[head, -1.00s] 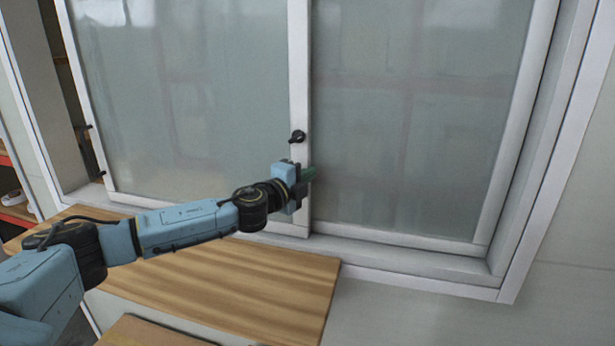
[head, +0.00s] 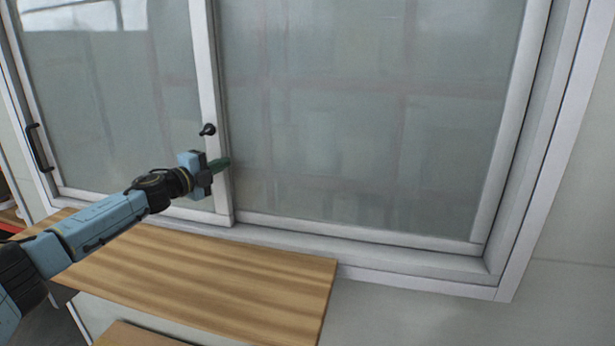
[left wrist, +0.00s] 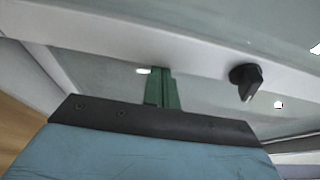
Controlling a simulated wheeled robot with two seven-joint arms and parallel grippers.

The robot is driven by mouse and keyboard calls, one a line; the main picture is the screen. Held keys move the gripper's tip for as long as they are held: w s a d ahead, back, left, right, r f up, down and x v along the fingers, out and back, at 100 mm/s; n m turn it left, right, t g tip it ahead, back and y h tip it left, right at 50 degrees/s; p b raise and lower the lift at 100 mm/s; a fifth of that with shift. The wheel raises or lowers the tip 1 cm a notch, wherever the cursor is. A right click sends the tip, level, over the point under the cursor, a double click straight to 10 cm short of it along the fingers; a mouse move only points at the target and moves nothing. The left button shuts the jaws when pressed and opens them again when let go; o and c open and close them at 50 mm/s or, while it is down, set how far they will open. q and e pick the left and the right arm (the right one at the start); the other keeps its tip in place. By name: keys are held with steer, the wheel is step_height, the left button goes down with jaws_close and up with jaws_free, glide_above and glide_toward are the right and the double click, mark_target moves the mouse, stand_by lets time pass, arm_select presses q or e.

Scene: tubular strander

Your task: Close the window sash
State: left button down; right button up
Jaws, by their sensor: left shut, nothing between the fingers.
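The window sash (head: 211,110) is a white-framed, frosted pane on the left of the window. Its left edge now lies close against the left side of the frame, with no clear gap showing. A black latch knob (head: 208,129) sits on its right stile; the knob also shows in the left wrist view (left wrist: 246,80). My left gripper (head: 221,163) is shut and empty, just below the knob at the right edge of that stile. Its green fingers (left wrist: 162,90) reach past the stile in the left wrist view; whether they touch it is unclear. My right gripper is not in view.
A fixed frosted pane (head: 365,110) fills the right of the window. A black pull handle (head: 39,148) is at the far left. A wooden shelf (head: 230,275) juts out below the sill, under my left arm. The wall at right is clear.

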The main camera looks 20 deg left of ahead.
arm_select(q)
steer(key=shift+a+r, duration=0.1)
steer(key=shift+a, duration=0.3)
steer(key=d+p, duration=0.2)
steer(key=d, duration=0.2)
steer(key=shift+w+d+r+p, duration=0.1)
steer(key=shift+w+d+p, duration=0.15)
steer(key=shift+p, duration=0.15)
steer(key=s+a+b, duration=0.1)
steer(key=s+b, duration=0.3)
steer(key=s, duration=0.5)
steer(key=shift+s+a+f, duration=0.2)
steer(key=shift+s+a, duration=0.1)
steer(key=shift+s, duration=0.05)
steer(key=shift+s, duration=0.1)
